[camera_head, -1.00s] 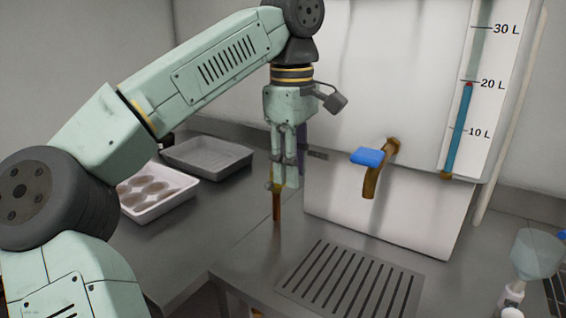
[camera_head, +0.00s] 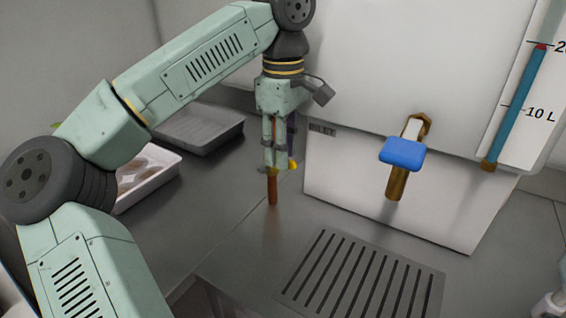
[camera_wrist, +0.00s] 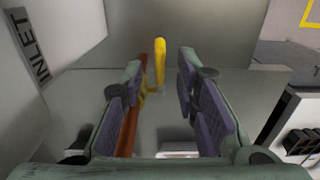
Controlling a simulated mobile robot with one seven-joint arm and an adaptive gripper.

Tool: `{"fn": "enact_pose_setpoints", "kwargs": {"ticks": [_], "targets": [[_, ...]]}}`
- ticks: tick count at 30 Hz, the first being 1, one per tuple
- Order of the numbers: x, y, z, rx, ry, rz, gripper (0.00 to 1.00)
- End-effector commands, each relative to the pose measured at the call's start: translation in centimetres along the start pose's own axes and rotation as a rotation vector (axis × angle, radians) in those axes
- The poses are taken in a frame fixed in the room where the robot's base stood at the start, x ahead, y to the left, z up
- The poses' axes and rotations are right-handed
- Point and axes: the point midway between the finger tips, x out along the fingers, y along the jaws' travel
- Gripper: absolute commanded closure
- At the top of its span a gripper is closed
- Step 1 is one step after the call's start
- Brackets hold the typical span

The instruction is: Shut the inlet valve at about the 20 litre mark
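The inlet valve shows as a yellow lever (camera_wrist: 160,62) on a reddish-brown pipe (camera_wrist: 130,122), beside the INLET label (camera_wrist: 30,45). In the head view the lever (camera_head: 292,166) shows just right of my fingertips and the pipe (camera_head: 272,190) below them. My gripper (camera_head: 276,158) points down, open and empty. In the wrist view the pipe runs close to the left finger, and the lever shows between the fingertips; contact cannot be told. The gauge's blue column (camera_head: 519,100) has a red top (camera_head: 541,47) at about the 20 mark, whose label is cut off.
A brown tap with a blue handle (camera_head: 402,153) is on the front of the white tank (camera_head: 400,60). A slotted drain (camera_head: 365,280) lies below it. A grey tray (camera_head: 200,130) and a white tray (camera_head: 165,185) stand to the left, behind my arm.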

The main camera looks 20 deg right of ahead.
Motion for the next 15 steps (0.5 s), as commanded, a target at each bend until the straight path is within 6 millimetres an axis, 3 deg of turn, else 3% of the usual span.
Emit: {"fn": "enact_pose_setpoints", "kwargs": {"ticks": [6, 15], "targets": [[2.8, 0.0, 0.0, 0.000, 0.000, 0.000, 0.72], [3.7, 0.0, 0.0, 0.000, 0.000, 0.001, 0.72]]}}
